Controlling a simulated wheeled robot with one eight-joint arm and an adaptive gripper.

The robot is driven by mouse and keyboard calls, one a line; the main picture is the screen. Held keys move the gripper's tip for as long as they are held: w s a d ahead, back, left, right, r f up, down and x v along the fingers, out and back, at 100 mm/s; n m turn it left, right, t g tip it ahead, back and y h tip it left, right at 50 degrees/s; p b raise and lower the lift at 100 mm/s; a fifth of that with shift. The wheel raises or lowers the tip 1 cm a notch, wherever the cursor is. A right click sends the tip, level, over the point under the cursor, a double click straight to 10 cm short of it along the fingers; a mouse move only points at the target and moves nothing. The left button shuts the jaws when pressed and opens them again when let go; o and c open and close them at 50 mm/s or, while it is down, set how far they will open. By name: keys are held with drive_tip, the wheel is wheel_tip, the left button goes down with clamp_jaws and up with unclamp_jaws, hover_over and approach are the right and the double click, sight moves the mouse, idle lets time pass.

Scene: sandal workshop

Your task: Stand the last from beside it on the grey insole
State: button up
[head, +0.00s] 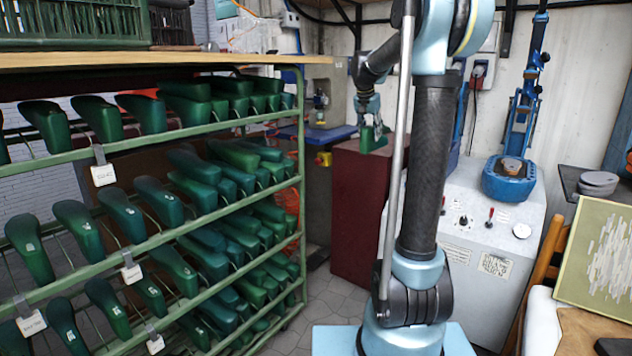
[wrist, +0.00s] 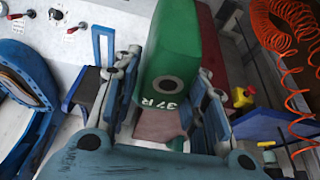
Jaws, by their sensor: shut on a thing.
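My gripper (head: 368,112) is shut on a green last (head: 373,139), over or at the top of the dark red cabinet in the head view. In the wrist view the last (wrist: 176,50) stands out between the fingers, with a round dark hole and the mark 37R on the face towards me. I cannot tell whether the last touches the cabinet top. I cannot make out the grey insole in either view; the last and gripper may hide it.
The dark red cabinet (head: 362,215) stands behind my arm. A green rack (head: 150,238) full of green lasts fills the left. A grey machine (head: 487,245) with a blue press (head: 510,185) stands right of the cabinet. An orange coiled hose (wrist: 285,45) hangs at the wrist view's right.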

drive_tip(key=shift+s+d+f, duration=0.2)
drive_tip(key=shift+s+d, duration=0.05)
drive_tip(key=shift+d, duration=0.15)
drive_tip(key=shift+n, duration=0.3)
drive_tip(key=w+f, duration=0.1)
drive_tip(key=f, duration=0.1)
drive_tip(key=w+a+f, duration=0.1)
drive_tip(key=f, duration=0.1)
drive_tip(key=shift+w+f, duration=0.1)
drive_tip(key=shift+w, duration=0.2)
wheel_tip(320, 180, down, 30)
drive_tip(key=n+y, duration=0.2)
drive_tip(key=n, duration=0.4)
drive_tip(key=s+f, duration=0.6)
drive_tip(key=f, duration=0.2)
drive_tip(key=shift+f+t, duration=0.2)
drive_tip(key=shift+t, duration=0.2)
drive_tip(key=shift+a+r, duration=0.1)
